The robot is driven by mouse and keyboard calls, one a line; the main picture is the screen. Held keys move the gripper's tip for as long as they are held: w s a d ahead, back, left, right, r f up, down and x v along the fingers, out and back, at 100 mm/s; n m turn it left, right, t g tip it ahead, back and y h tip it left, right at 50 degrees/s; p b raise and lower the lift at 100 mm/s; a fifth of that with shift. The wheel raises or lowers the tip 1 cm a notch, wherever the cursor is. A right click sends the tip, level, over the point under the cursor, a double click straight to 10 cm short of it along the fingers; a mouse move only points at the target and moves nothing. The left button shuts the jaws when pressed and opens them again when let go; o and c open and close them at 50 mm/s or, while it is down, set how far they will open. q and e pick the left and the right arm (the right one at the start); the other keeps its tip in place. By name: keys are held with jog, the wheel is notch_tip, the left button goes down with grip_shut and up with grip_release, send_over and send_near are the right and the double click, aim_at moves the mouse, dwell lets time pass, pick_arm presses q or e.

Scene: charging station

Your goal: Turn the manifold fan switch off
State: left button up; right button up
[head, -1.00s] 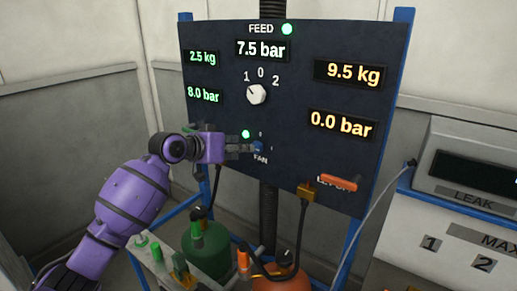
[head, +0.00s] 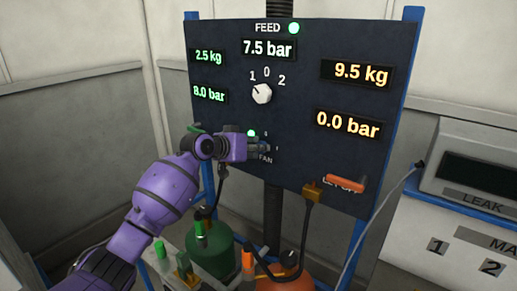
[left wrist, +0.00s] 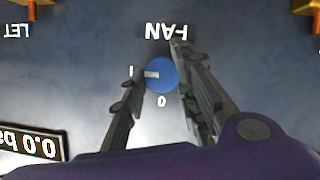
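The fan switch is a round blue knob (left wrist: 162,75) on the dark panel (head: 330,45), with the FAN label beside it. In the left wrist view, which shows the panel upside down, its white pointer aims at the 1 mark, and the 0 mark is a quarter turn away. My left gripper (head: 262,147) is at the panel in front of the switch. In the left wrist view its fingers (left wrist: 158,68) are spread, one on each side of the knob. I cannot tell if they touch it. In the head view the fingers mostly hide the knob. My right gripper is not in view.
A green lamp (head: 252,133) is lit above the switch. The white feed selector (head: 262,94) sits higher on the panel. An orange lever (head: 345,184) juts out at the lower right. Green (head: 212,250) and orange (head: 285,277) cylinders stand below.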

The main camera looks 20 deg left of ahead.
pick_arm(q)
jog(key=shift+d, duration=0.15)
jog(key=c, duration=0.4)
jog(key=n+h+b, duration=0.1)
jog(key=n+h, duration=0.1)
jog(key=n, duration=0.2)
jog(key=n+t+h, duration=0.1)
jog(key=n+h, duration=0.1)
jog(key=n, duration=0.3)
jog(key=a+n+t+h+b, duration=0.1)
jog(key=n+h, duration=0.1)
jog(key=n, duration=0.3)
jog(key=shift+w+r+h+b, duration=0.15)
jog(key=shift+w+h+b, duration=0.1)
jog(key=shift+h+b, duration=0.15)
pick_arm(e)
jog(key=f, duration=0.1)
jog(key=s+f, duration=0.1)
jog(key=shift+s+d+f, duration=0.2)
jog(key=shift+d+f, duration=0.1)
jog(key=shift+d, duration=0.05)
pick_arm(q)
jog(key=shift+a+r+n, duration=0.1)
jog(key=shift+r+n, duration=0.05)
jog(key=shift+n, duration=0.15)
jog(key=o, duration=1)
jog(key=shift+f, duration=0.2)
